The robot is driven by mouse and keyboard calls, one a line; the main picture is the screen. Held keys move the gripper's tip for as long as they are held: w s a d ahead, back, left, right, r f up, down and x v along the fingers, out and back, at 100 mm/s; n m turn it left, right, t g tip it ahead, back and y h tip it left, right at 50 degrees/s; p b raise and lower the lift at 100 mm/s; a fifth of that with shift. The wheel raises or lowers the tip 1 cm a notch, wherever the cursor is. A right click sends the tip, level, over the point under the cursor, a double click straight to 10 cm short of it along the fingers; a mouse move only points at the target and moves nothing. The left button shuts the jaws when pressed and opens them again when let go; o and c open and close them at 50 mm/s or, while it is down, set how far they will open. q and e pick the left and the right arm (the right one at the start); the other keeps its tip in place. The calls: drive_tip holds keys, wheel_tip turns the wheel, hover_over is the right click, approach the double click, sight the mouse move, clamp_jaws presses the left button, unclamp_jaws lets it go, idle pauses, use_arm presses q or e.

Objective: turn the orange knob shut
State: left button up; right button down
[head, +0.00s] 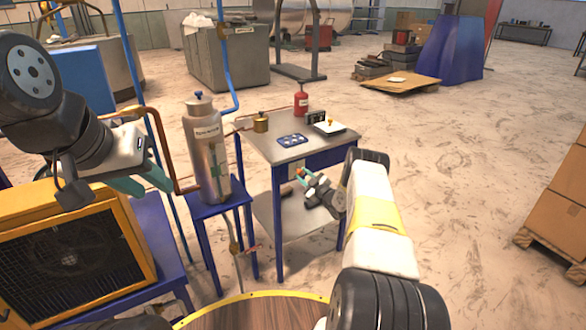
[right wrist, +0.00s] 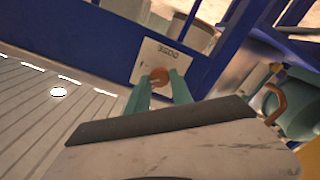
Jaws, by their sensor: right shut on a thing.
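The orange knob (right wrist: 158,76) sits on a white labelled plate (right wrist: 150,62) on the blue frame of the table. In the right wrist view it is between the tips of the two teal fingers of my right gripper (right wrist: 160,84), which is shut on it. In the head view my right gripper (head: 302,178) reaches the front of the blue table, and the knob is small and partly covered there. My left gripper (head: 146,184) is at the left, pointing downward above the yellow-framed box. Its teal fingers look apart, with nothing between them.
The blue table (head: 305,150) holds a red bottle (head: 300,102), a brass container (head: 261,124), a blue tray (head: 292,139) and a white dish (head: 329,128). A grey flask (head: 206,150) stands on a blue stool left of it.

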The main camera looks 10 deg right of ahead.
drive_tip(key=n, duration=0.5)
drive_tip(key=shift+a+f+n, duration=0.1)
drive_tip(key=shift+n, duration=0.2)
drive_tip(key=n, duration=0.5)
drive_tip(key=shift+f, duration=0.1)
idle(0.3)
drive_tip(key=c, duration=1.1)
unclamp_jaws()
drive_tip(key=shift+c, duration=0.2)
drive_tip(key=v, duration=0.8)
